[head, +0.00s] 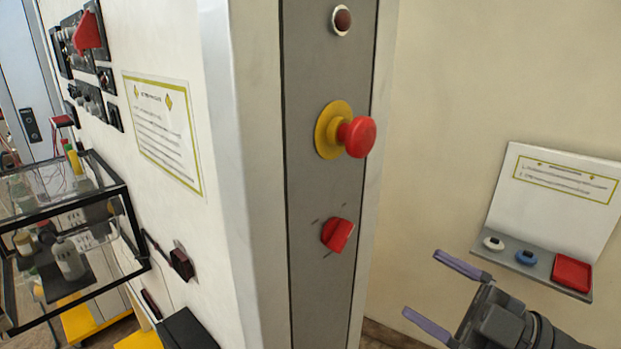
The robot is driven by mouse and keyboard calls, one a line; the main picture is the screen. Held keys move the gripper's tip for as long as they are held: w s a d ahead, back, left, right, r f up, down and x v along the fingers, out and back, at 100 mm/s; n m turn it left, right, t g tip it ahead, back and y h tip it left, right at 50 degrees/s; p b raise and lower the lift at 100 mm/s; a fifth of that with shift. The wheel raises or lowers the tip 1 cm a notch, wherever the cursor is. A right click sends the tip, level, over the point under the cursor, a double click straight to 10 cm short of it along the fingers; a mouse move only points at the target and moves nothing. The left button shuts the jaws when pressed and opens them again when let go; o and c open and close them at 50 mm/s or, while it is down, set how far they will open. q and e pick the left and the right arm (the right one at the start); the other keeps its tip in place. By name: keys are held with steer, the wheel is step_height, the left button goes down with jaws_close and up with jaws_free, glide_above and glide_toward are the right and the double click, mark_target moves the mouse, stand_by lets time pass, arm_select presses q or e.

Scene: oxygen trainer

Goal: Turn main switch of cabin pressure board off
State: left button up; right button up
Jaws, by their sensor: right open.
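A red rotary switch (338,234) sits low on a narrow grey panel (310,190) on a pillar, with short marks around it. A second red switch handle (88,34) is on a wall board at the upper left. I cannot read which of them belongs to the cabin pressure board. My right gripper (420,284) is at the lower right, its two purple-grey fingers spread and empty. It points left and is apart from the rotary switch, to its right and lower in the picture. My left gripper is not in view.
A red mushroom button (356,137) on a yellow collar juts out above the rotary switch, with a dark red lamp (342,20) higher up. A small shelf (540,268) with buttons is at the right. A black-framed clear case (128,205) stands at the left.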

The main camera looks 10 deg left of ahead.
mark_target(348, 239)
steer(key=shift+n+g, duration=0.5)
steer(key=shift+n, duration=0.1)
steer(key=p+x, duration=0.1)
steer(key=x, duration=0.2)
steer(key=s+r+p+x, duration=0.1)
steer(key=x, duration=0.3)
steer(key=p+x, duration=0.1)
steer(key=x, duration=0.2)
steer(key=shift+s+a+r, duration=0.1)
steer(key=shift+a+r, duration=0.05)
steer(key=shift+r, duration=0.3)
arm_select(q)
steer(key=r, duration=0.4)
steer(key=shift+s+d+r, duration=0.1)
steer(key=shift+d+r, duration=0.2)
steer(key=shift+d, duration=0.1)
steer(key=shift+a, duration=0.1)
arm_select(e)
jaws_close()
